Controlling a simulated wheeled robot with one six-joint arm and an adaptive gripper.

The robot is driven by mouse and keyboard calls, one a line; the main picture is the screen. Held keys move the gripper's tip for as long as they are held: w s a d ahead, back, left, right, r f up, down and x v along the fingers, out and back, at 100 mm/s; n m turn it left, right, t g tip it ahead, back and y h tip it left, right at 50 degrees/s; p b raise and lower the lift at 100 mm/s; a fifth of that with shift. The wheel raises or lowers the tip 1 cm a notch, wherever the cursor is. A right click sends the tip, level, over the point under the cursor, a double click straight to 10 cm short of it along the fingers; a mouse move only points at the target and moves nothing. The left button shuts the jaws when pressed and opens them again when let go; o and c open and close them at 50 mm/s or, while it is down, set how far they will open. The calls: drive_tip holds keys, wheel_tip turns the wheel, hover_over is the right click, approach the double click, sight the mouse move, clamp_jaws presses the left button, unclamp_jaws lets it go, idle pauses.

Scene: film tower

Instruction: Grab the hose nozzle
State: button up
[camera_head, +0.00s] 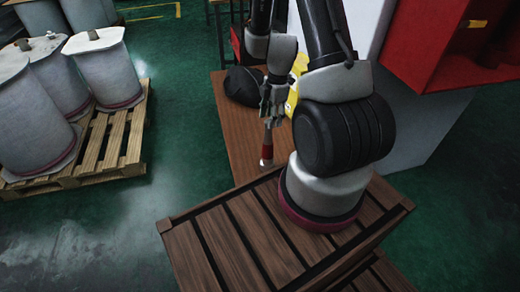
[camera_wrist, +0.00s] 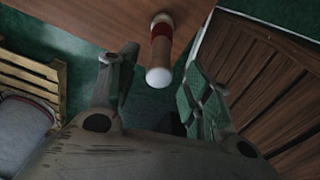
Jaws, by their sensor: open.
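The hose nozzle (camera_head: 267,150) is a small red and white cylinder at the right edge of the brown wooden table (camera_head: 236,140). In the wrist view the nozzle (camera_wrist: 162,46) shows a reddish-brown middle and white rounded ends, with its near end past the table edge. My gripper (camera_head: 268,118) points down just above the nozzle in the head view. In the wrist view my gripper (camera_wrist: 160,75) is open, with one finger on each side of the nozzle's near end. I see no clear contact between fingers and nozzle.
A dark rounded object (camera_head: 243,86) and a yellow object (camera_head: 297,88) sit farther back on the table. A slatted wooden crate (camera_head: 215,245) is beneath my arm's base. A pallet (camera_head: 110,145) with wrapped rolls stands left. A red box (camera_head: 440,55) is at the right.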

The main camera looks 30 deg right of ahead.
sight(267, 132)
drive_tip(key=f, duration=0.3)
drive_tip(key=a+f, duration=0.1)
drive_tip(key=f, duration=0.3)
drive_tip(key=shift+a, duration=0.2)
clamp_jaws()
